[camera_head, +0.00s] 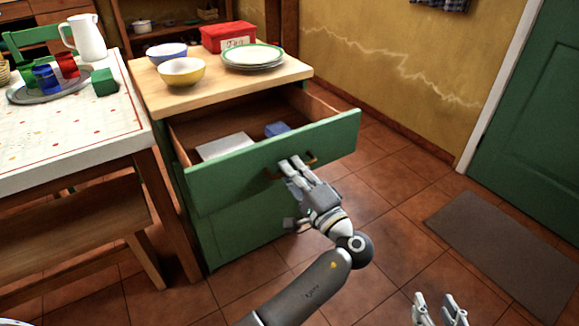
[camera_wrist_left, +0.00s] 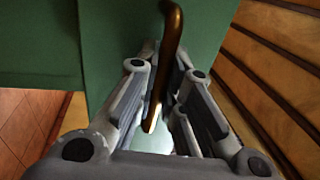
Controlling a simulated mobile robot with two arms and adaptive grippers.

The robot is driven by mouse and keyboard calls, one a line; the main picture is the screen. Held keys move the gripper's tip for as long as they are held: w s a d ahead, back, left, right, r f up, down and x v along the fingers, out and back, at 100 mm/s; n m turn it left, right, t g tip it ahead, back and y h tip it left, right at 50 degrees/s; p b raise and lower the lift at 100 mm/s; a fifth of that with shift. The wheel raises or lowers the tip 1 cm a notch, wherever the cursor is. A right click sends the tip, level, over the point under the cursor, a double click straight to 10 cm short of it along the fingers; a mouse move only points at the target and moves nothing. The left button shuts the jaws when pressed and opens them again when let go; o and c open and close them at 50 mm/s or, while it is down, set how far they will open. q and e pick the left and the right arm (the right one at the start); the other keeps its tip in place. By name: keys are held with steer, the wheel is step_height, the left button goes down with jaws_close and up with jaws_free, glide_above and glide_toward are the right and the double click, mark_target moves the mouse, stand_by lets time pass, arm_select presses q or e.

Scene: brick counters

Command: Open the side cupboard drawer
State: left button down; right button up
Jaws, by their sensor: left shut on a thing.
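The side cupboard (camera_head: 236,238) is green with a pale wooden top. Its upper drawer (camera_head: 225,177) is pulled well out, with a white box (camera_head: 224,146) and a blue item (camera_head: 277,129) inside. My left gripper (camera_head: 291,168) is at the drawer front, shut on the brass handle (camera_head: 311,158). In the left wrist view the handle (camera_wrist_left: 170,50) runs between the fingers (camera_wrist_left: 160,100). My right gripper (camera_head: 440,308) is at the bottom edge, apart from the cupboard, with its fingers spread and nothing between them.
Bowls (camera_head: 181,72), plates (camera_head: 252,56) and a red box (camera_head: 228,37) stand on the cupboard top (camera_head: 150,94). A table (camera_head: 88,138) and a bench (camera_head: 70,215) are at the left. The tiled floor at the right is clear, with a flat mat (camera_head: 505,245) near a green door (camera_head: 535,120).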

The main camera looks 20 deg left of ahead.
arm_select(q)
steer(key=c, duration=1.5)
jaws_free()
steer(key=shift+r, duration=0.1)
arm_select(e)
steer(key=shift+d, duration=0.1)
